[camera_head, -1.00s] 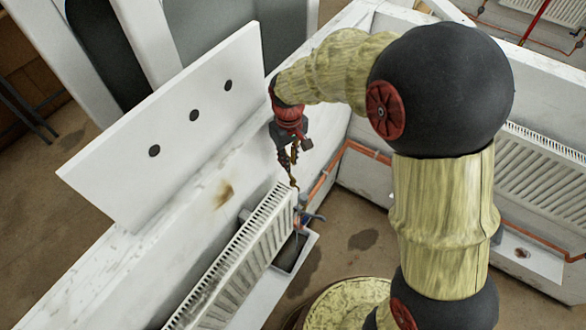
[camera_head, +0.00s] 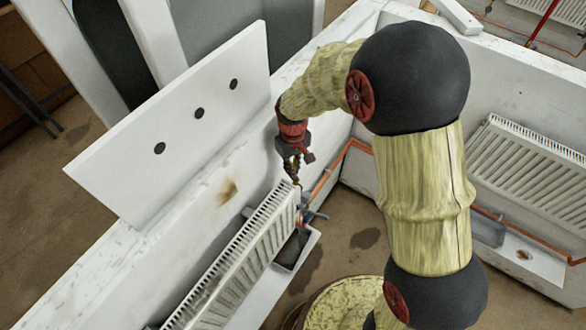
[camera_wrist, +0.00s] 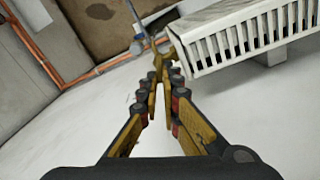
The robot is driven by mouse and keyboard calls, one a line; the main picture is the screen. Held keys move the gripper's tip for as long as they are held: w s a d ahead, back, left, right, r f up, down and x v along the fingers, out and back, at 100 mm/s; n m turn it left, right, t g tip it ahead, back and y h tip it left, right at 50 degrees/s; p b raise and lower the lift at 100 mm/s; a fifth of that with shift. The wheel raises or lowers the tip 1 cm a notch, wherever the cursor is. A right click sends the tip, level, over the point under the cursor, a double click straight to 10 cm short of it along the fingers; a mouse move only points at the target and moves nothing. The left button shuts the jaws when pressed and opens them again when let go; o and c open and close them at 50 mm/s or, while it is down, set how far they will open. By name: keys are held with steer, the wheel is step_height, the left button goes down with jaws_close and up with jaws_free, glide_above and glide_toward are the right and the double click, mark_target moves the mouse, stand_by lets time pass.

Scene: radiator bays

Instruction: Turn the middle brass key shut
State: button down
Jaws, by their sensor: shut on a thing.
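My gripper (camera_head: 293,172) is at the upper end of the white radiator (camera_head: 240,262), pointing down. In the wrist view its two fingers (camera_wrist: 163,82) converge and are shut on a brass key (camera_wrist: 176,44), which extends beyond the fingertips beside the radiator's corner. I cannot tell whether the key touches a fitting there. I see no other brass key, so I cannot tell which is the middle one. The key's lower end is hard to make out in the head view.
A pipe fitting with a grey-blue handle (camera_head: 316,215) sticks out by the radiator's end, above a dark tray (camera_head: 291,249). Orange pipes (camera_head: 326,180) run along the wall. A white board (camera_head: 180,130) with three dark spots stands to the left. Another radiator (camera_head: 525,170) is at right.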

steer(key=shift+m, duration=0.3)
stand_by(0.4)
steer(key=m+b, duration=0.1)
steer(key=m, duration=0.3)
steer(key=d+m+b, duration=0.1)
steer(key=m, duration=0.3)
steer(key=m+b, duration=0.1)
steer(key=m, duration=0.4)
steer(key=shift+d, duration=0.25)
stand_by(0.3)
steer(key=c, duration=2.3)
jaws_free()
step_height(320, 180, up, 12)
